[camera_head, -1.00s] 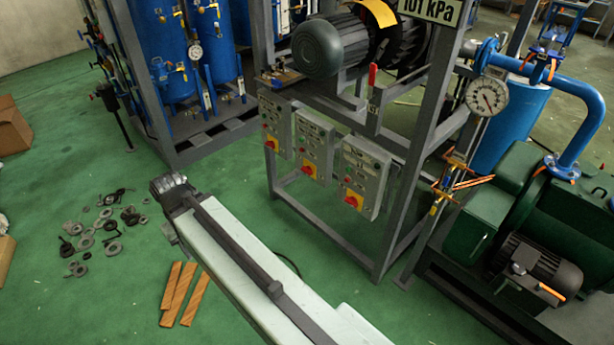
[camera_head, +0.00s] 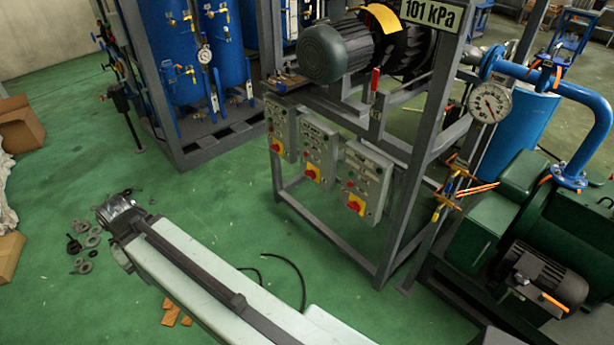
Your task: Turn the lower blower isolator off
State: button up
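Three grey control boxes hang in a row on the steel frame: a left box (camera_head: 280,127), a middle box (camera_head: 316,150) and a right box (camera_head: 365,183). Each has a red rotary switch on a yellow plate near its bottom: left switch (camera_head: 276,146), middle switch (camera_head: 312,173), right switch (camera_head: 356,204). I cannot read their labels or tell which belongs to the lower blower, nor their exact positions. My pale arm link crosses the lower left, apart from the boxes. No gripper fingers show.
A dark motor (camera_head: 337,50) sits above the boxes, with a red-handled lever (camera_head: 375,82) nearby. A green machine (camera_head: 530,225) stands at right. Loose rings (camera_head: 85,243), planks (camera_head: 172,312) and a black cable (camera_head: 300,280) lie on the floor. Green floor before the boxes is mostly clear.

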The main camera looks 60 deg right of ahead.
aim_at(311, 174)
jog(key=i, duration=0.95)
